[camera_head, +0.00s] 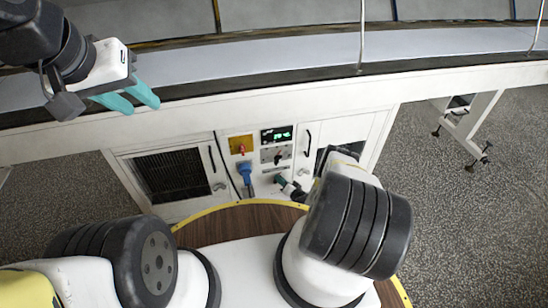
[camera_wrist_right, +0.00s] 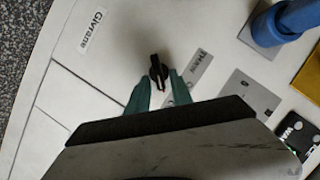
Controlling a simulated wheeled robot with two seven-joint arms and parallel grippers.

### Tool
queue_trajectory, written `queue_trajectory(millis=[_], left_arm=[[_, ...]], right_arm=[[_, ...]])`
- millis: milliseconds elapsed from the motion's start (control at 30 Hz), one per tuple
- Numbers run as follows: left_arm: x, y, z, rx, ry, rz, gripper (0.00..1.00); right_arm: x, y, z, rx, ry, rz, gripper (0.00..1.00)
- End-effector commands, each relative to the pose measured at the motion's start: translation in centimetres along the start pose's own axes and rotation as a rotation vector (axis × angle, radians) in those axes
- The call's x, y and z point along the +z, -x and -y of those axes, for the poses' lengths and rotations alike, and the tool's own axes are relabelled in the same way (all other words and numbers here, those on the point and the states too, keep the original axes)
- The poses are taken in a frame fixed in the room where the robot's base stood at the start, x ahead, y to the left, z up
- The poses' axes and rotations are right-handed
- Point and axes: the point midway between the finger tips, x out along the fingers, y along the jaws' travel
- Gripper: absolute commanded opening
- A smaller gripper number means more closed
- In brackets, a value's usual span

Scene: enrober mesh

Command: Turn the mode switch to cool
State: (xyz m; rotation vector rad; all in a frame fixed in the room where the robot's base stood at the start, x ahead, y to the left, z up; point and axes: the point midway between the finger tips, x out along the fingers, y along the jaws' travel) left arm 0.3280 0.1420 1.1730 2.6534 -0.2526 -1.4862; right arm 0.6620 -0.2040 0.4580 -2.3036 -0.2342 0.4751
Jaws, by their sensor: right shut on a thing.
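The mode switch is a black knob (camera_wrist_right: 157,69) on the white cabinet front in the right wrist view. Its bar runs nearly up and down in that picture. My right gripper (camera_wrist_right: 160,88) has its teal fingers on either side of the knob's lower part, shut on it. In the head view my right gripper (camera_head: 281,181) is at the lower part of the control panel and hides the knob. A grey label (camera_wrist_right: 193,76) sits beside the knob; its text is too small to read surely. My left gripper (camera_head: 130,98) hangs empty at upper left, its fingers apart.
The panel (camera_head: 262,142) also carries a blue handle (camera_head: 245,172), a yellow plate with a red button (camera_head: 241,146) and a lit display (camera_head: 277,135). A dark grille (camera_head: 171,176) is left of it. A long conveyor (camera_head: 250,62) runs above.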

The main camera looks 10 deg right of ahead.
Motion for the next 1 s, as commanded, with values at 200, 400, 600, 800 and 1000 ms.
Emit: queue_trajectory(millis=[200, 400, 600, 800, 1000], left_arm=[[0.0, 0.0, 0.0, 0.000, 0.000, 0.000, 0.36], [0.0, 0.0, 0.0, 0.000, 0.000, 0.000, 0.36], [0.0, 0.0, 0.0, 0.000, 0.000, 0.000, 0.36], [0.0, 0.0, 0.0, 0.000, 0.000, 0.000, 0.36], [0.0, 0.0, 0.0, 0.000, 0.000, 0.000, 0.36]], right_arm=[[0.1, 0.0, -0.1, 0.002, -0.001, 0.001, 0.33], [0.0, 0.1, 0.0, 0.001, 0.000, 0.001, 0.33], [0.0, 1.9, -0.1, 0.003, -0.002, 0.001, 0.33], [0.0, 5.4, -0.1, 0.004, -0.003, 0.002, 0.33], [0.0, 7.5, -0.1, 0.003, -0.002, 0.001, 0.33]])
